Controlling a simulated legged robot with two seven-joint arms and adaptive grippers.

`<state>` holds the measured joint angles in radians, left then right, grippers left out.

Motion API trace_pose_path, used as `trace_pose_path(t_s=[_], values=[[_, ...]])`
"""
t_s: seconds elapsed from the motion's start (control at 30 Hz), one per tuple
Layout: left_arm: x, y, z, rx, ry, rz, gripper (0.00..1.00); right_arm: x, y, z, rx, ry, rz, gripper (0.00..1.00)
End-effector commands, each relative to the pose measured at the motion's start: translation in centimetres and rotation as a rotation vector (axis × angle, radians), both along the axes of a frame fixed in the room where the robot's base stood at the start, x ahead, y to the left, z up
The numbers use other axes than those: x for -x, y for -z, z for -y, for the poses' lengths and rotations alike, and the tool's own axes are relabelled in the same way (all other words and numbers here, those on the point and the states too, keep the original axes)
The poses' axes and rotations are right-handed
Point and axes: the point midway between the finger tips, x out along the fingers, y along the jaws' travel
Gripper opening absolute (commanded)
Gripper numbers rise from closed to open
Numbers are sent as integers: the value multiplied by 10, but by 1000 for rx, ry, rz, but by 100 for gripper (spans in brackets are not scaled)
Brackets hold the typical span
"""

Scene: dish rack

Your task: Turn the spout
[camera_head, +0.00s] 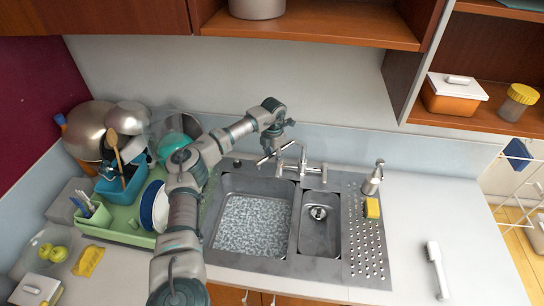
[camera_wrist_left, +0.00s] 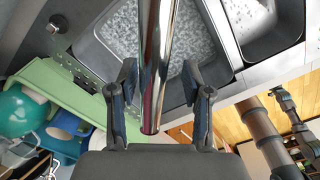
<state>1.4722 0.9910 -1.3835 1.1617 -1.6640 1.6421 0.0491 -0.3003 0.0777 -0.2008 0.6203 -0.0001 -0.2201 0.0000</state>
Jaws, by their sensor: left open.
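The chrome spout (camera_wrist_left: 157,50) runs lengthwise between the two fingers of my left gripper (camera_wrist_left: 159,74) in the left wrist view. A visible gap separates each finger from the tube, so the gripper is open around it and not clamped. In the head view, my left gripper (camera_head: 270,150) is at the back of the sink, by the chrome faucet (camera_head: 303,160). The fingers and spout overlap there, and their exact contact is hard to tell. My right gripper does not show in the head view.
The large left basin (camera_head: 250,226) and small right basin (camera_head: 318,235) lie in front of the faucet. A soap dispenser (camera_head: 373,178) and yellow sponge (camera_head: 372,208) stand to the right. A green dish rack (camera_head: 122,236) with crockery is on the left. Wooden shelves (camera_head: 310,22) hang above.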

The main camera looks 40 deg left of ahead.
Motion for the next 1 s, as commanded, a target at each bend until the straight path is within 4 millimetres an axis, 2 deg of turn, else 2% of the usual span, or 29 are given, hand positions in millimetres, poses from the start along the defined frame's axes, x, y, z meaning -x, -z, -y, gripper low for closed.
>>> trace_pose_path(t_s=[0.4,0.77,1.0], values=[[0,-17,0,1,0,-1,49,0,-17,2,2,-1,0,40],[0,-17,0,1,0,-1,49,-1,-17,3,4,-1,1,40],[0,-35,0,1,0,0,49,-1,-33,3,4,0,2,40]])
